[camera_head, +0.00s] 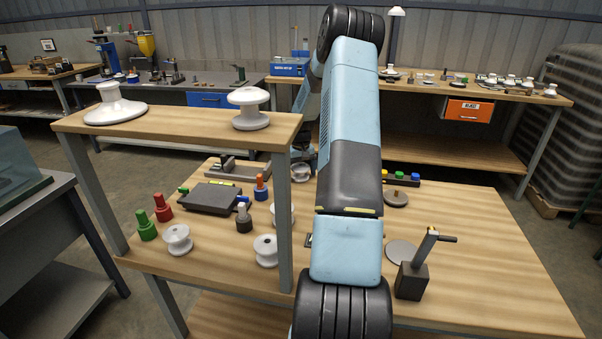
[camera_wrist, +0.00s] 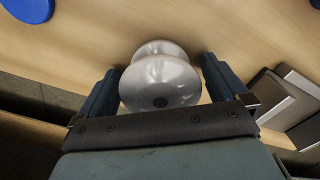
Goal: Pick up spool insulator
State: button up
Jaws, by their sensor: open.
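In the wrist view, my gripper (camera_wrist: 162,66) is open, with one dark blue finger on each side of a glossy white spool insulator (camera_wrist: 160,85). The spool's near round end, with a dark centre hole, faces the camera; narrow gaps seem to show beside it. I cannot tell whether either finger touches it. In the head view, white spools stand on the workbench at the left (camera_head: 178,240), beside the shelf post (camera_head: 266,251) and farther back (camera_head: 300,172).
A raised wooden shelf (camera_head: 190,127) over the bench's left part holds a wide white insulator (camera_head: 115,106) and a white spool (camera_head: 250,109). A dark block with a handle (camera_head: 412,280) stands right of my arm.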

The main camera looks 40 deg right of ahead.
aim_at(301, 165)
jog(key=c, duration=1.2)
jog(key=shift+r, duration=0.55)
notch_tip(301, 165, up, 3)
jog(key=shift+s+f, duration=0.1)
jog(key=shift+f, duration=0.1)
jog(key=shift+s+a+r, duration=0.55)
jog(key=shift+s+r, duration=1)
jog(key=shift+s, duration=0.7)
jog(key=shift+s+a+r, duration=0.5)
jog(key=shift+s+r, duration=1.1)
jog(key=shift+s, duration=0.6)
jog(key=shift+s+a+r, duration=0.55)
jog(key=shift+s+r, duration=1)
jog(key=shift+s, duration=0.7)
